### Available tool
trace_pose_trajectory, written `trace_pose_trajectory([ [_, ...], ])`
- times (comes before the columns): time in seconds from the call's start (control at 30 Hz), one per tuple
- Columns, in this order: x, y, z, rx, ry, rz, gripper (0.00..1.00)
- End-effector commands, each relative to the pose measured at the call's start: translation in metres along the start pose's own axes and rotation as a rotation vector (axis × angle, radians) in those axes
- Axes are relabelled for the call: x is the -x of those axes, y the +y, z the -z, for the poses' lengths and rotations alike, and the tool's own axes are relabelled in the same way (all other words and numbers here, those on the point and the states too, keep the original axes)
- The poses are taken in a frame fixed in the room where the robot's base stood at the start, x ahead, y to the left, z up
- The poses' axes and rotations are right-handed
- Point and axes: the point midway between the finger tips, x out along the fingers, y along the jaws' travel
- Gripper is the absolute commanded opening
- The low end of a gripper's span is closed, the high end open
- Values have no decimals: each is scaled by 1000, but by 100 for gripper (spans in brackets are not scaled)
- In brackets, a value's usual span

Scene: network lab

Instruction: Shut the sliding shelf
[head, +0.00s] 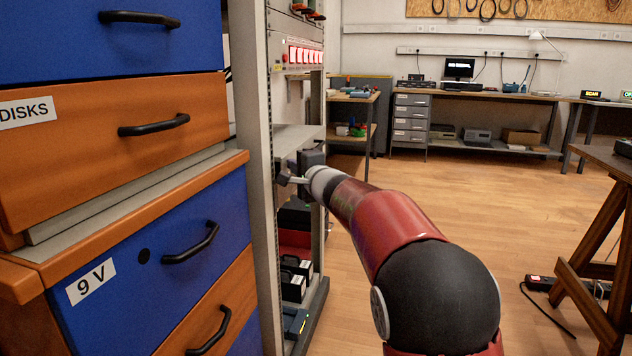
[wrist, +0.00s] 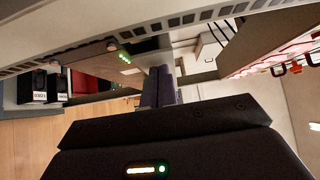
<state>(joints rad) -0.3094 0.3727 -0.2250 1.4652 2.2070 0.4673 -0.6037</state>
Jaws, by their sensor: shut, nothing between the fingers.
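The grey sliding shelf (head: 299,134) is in the tall open rack at the centre-left of the head view. It is a flat, bare plate; I cannot tell how far it sticks out. My gripper (head: 293,164) is at the rack's front, just below the shelf's level, with its dark body partly behind my wrist. In the wrist view the dark fingers (wrist: 158,87) are together and hold nothing. I cannot tell whether they touch the shelf.
A grey unit with green lights (wrist: 120,58) is close beside the fingers. The perforated rack post (wrist: 160,32) crosses the wrist view. Black boxes (head: 294,278) stand low in the rack. Drawers (head: 150,260) stand left of it.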

Motion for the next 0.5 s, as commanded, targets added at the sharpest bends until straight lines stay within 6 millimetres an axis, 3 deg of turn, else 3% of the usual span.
trace_pose_trajectory([
  [0.2,-14,1,-14,0,-1,1,0],
  [0.5,-17,0,-19,-1,-5,0,0],
])
